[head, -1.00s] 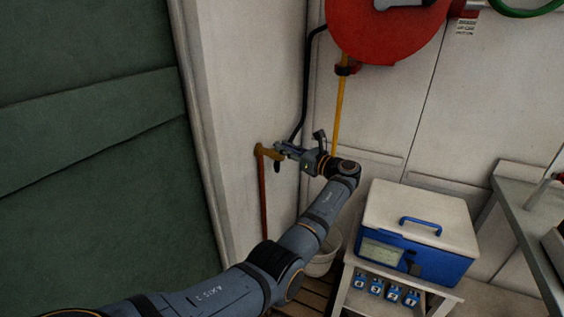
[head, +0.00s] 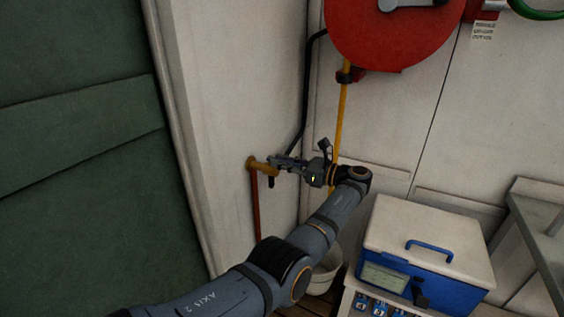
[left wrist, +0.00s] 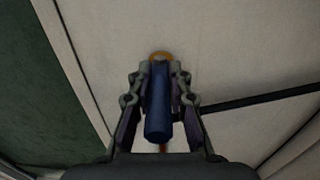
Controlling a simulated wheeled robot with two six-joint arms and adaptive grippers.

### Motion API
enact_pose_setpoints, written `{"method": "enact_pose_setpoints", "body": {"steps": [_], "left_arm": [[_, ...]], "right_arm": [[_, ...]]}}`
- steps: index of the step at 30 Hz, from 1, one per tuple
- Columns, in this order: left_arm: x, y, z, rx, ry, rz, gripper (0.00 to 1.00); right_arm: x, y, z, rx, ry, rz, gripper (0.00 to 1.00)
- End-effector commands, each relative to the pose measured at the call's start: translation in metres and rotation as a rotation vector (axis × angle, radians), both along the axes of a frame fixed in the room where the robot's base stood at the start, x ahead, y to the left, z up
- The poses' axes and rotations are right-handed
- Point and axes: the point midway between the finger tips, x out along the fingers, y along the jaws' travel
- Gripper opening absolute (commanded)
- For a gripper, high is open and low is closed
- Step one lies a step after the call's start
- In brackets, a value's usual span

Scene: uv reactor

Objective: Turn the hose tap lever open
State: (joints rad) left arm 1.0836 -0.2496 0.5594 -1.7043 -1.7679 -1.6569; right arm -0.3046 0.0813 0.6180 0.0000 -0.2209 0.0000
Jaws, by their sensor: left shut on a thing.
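The brass hose tap (head: 257,163) is on the white wall, at the top of a reddish pipe (head: 255,205). In the left wrist view its brass body (left wrist: 161,56) shows behind the blue lever (left wrist: 158,100), which runs straight down the picture between the fingers. My left gripper (head: 279,163) is at the tap, with its fingers (left wrist: 158,88) on both sides of the lever and shut on it. In the head view the gripper hides most of the lever. My right gripper is in neither view.
A red hose reel (head: 392,35) with a yellow hose (head: 341,120) hangs at the upper right. A black hose (head: 305,95) runs down to the tap. A blue and white box (head: 425,240) and a white bucket (head: 326,270) stand below right.

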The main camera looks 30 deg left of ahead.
Motion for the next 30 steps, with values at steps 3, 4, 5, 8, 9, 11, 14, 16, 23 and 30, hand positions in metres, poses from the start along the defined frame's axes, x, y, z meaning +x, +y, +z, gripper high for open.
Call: {"method": "enact_pose_setpoints", "body": {"steps": [3,4,5,8,9,11,14,16,23,30], "left_arm": [[0.0,0.001,0.0,-0.001,0.0,0.0,0.0],[0.0,0.001,0.0,-0.001,0.0,0.0,0.22],[0.0,0.001,0.0,-0.001,0.0,0.0,0.26],[0.0,0.001,0.0,-0.001,0.0,0.0,0.4],[0.0,0.001,0.0,-0.001,0.0,0.0,0.41],[0.0,0.001,0.0,-0.001,0.0,0.001,0.41],[0.0,0.001,0.0,0.0,0.0,0.0,0.41],[0.0,0.0,0.0,0.0,0.0,0.0,0.41],[0.0,0.0,0.03,-0.001,-0.005,0.001,0.41],[0.0,0.0,0.081,-0.001,-0.004,0.0,0.41]], "right_arm": [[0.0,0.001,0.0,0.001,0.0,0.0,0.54],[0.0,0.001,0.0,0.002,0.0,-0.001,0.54],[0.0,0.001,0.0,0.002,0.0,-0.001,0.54],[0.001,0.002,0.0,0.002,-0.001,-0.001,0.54],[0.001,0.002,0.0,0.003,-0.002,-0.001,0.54],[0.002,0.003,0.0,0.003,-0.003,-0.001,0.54],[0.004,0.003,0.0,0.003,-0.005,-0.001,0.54],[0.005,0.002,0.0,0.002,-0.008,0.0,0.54],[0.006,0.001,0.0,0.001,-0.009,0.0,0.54],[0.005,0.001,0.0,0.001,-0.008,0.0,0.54]]}}
